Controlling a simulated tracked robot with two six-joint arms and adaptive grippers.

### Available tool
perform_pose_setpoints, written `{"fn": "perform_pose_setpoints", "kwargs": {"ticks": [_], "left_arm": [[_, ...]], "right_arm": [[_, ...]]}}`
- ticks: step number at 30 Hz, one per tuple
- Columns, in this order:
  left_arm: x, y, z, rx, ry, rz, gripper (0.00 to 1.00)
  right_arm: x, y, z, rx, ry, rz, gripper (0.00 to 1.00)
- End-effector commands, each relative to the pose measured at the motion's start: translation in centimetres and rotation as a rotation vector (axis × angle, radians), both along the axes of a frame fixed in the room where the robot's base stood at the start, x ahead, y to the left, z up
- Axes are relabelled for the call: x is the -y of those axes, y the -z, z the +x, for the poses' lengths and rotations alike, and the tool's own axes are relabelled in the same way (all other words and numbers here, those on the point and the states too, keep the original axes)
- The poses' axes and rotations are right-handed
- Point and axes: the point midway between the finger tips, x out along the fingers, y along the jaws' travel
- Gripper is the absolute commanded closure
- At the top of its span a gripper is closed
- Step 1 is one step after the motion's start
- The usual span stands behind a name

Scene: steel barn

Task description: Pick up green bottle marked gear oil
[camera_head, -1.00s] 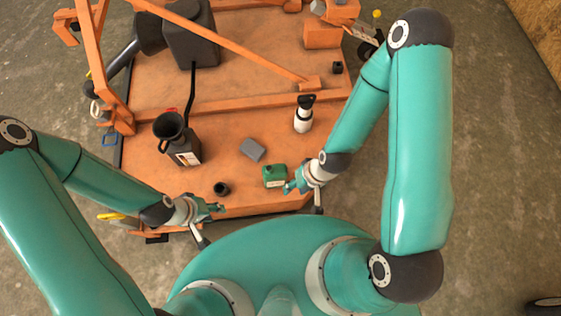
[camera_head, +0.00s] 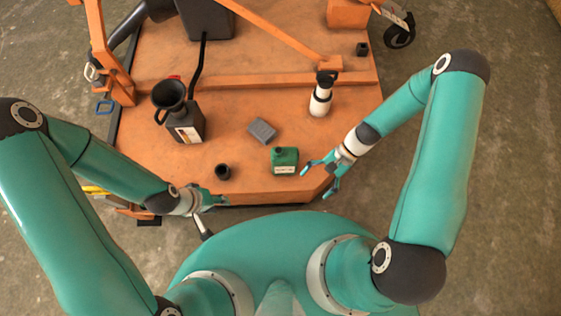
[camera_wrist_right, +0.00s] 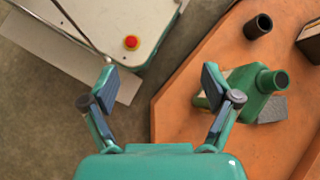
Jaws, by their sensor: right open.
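The green bottle (camera_head: 284,160) with a pale label stands upright near the front edge of the orange platform (camera_head: 240,100). It also shows in the right wrist view (camera_wrist_right: 258,92), right of the gripper and partly behind its right finger. My right gripper (camera_head: 320,178) is open and empty, just right of the bottle at the platform's front right edge. In the right wrist view, its fingers (camera_wrist_right: 158,88) are spread over the floor and the platform's edge. My left gripper (camera_head: 220,203) is at the platform's front left edge; whether its jaws are open is too small to tell.
A small black cup (camera_head: 222,172) and a grey block (camera_head: 262,130) are near the bottle. A dark jug with a funnel (camera_head: 184,120) stands at left, a white and black bottle (camera_head: 320,95) behind. An orange beam (camera_head: 270,81) crosses the platform.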

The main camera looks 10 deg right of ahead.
Motion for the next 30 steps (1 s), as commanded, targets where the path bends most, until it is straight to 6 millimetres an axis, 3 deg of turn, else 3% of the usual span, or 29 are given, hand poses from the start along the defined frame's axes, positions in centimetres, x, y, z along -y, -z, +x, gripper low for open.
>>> {"fn": "perform_pose_setpoints", "kwargs": {"ticks": [1,6,12,17,22,30], "left_arm": [[0.0,4.3,0.0,0.000,0.000,0.000,0.60],[0.0,10.2,0.0,0.000,0.000,0.000,0.60],[0.0,14.1,0.0,0.000,0.000,0.000,0.60],[0.0,14.9,0.0,0.001,0.000,0.000,0.60],[0.0,14.7,0.0,0.001,0.001,0.000,0.60],[0.0,14.9,0.0,0.001,0.000,0.000,0.60]], "right_arm": [[0.6,4.2,1.1,-0.069,0.106,0.072,0.12],[3.3,7.4,5.4,-0.229,0.402,0.373,0.12],[7.8,8.1,8.9,-0.270,0.593,0.653,0.12],[9.5,7.6,9.9,-0.266,0.640,0.753,0.12],[7.7,7.1,10.4,-0.268,0.643,0.770,0.12],[2.0,7.2,11.5,-0.268,0.640,0.768,0.12]]}}
